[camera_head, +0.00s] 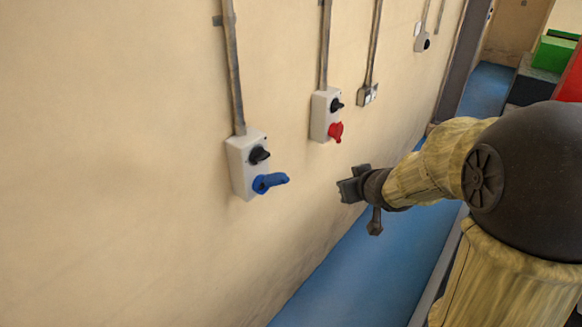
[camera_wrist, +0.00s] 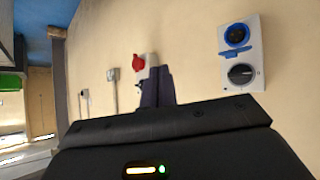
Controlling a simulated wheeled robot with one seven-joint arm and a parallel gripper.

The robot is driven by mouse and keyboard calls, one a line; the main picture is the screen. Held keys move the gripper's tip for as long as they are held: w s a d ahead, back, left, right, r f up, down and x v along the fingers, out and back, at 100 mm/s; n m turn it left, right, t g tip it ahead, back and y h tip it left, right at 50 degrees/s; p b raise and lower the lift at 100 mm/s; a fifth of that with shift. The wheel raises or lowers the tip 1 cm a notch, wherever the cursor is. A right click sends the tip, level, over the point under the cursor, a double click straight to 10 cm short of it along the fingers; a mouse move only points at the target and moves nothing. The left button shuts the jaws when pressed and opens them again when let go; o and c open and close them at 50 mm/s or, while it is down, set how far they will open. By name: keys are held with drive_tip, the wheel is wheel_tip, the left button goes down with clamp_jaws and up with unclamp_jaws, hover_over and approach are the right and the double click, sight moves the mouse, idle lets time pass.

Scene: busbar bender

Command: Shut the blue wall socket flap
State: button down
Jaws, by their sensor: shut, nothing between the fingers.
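The blue wall socket flap (camera_head: 274,181) stands open, sticking out from the lower part of a white box (camera_head: 243,180) on the wall. In the wrist view the flap (camera_wrist: 240,51) shows as a blue strip beside the uncovered round blue socket (camera_wrist: 237,35). A black rotary knob (camera_head: 259,155) sits above the flap on the same box. My gripper (camera_head: 345,186) is to the right of the flap, apart from it, with clear space between. Its fingers (camera_wrist: 157,87) are shut and empty in the wrist view.
A second white box with a red socket (camera_head: 335,131) and black knob is on the wall farther back. Smaller wall boxes (camera_head: 367,95) and grey conduits (camera_head: 325,45) lie beyond. The blue floor (camera_head: 355,275) is clear. Green and red objects stand at the far right.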

drive_tip(key=w+a+r+n+g+y+p, duration=0.1)
drive_tip(key=a+r+n+g+y+p, duration=0.1)
drive_tip(key=a+r+n+y, duration=0.4)
drive_tip(key=a+y, duration=0.1)
drive_tip(key=a, duration=0.1)
drive_tip(key=shift+w+a+r+g, duration=0.3)
drive_tip(key=shift+w, duration=0.1)
drive_tip(key=p, duration=0.2)
hover_over(288, 180)
wheel_tip(288, 180, down, 5)
drive_tip(key=shift+s+r, duration=0.1)
drive_tip(key=f, duration=0.4)
drive_tip(key=shift+s+d+p, duration=0.3)
drive_tip(key=shift+d, duration=0.1)
drive_tip(key=shift+s+a+f+y+b, duration=0.1)
drive_tip(key=shift+f+y+b, duration=0.05)
drive_tip(key=shift+y+b, duration=0.2)
